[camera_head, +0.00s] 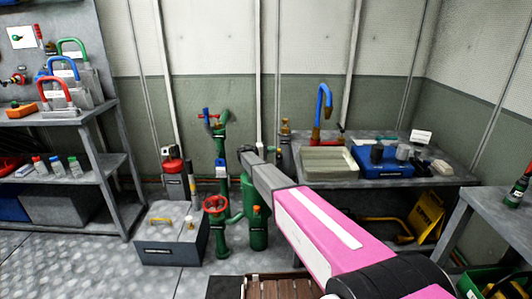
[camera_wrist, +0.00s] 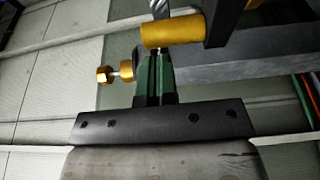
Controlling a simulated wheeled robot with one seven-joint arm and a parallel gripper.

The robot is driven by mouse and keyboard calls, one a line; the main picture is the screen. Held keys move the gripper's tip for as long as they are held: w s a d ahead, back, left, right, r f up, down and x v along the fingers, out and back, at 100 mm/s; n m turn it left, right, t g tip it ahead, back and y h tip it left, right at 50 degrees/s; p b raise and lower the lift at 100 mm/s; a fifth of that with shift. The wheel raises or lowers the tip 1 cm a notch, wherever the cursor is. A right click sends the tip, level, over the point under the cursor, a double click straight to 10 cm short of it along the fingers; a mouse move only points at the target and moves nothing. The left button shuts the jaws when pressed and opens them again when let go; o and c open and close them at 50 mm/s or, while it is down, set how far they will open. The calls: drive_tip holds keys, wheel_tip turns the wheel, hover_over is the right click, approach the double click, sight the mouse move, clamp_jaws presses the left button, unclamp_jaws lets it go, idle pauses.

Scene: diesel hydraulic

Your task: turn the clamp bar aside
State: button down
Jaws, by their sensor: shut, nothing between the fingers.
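My gripper (camera_head: 246,152) is at the end of my pink and grey arm, above the green pipework in the head view. In the wrist view its narrow fingers (camera_wrist: 158,56) are together and empty. Their tips are close to a brass cylinder (camera_wrist: 172,30) in line with a threaded rod; I cannot tell whether they touch. A dark bar (camera_wrist: 222,24) beside the cylinder slants to the upper right; it may be the clamp bar, but I cannot be sure. In the head view a green canister (camera_head: 257,232) stands below my gripper, and I cannot make out the bar there.
A green valve stand with a red handwheel (camera_head: 215,205) is left of my gripper. A brass bolt (camera_wrist: 104,75) shows at left in the wrist view. A grey toolbox (camera_head: 170,243) is on the floor. A bench with a beige tray (camera_head: 329,174) and a blue tray (camera_head: 378,169) stands right.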

drive_tip(key=shift+d, duration=1.75)
drive_tip(key=shift+w, duration=0.1)
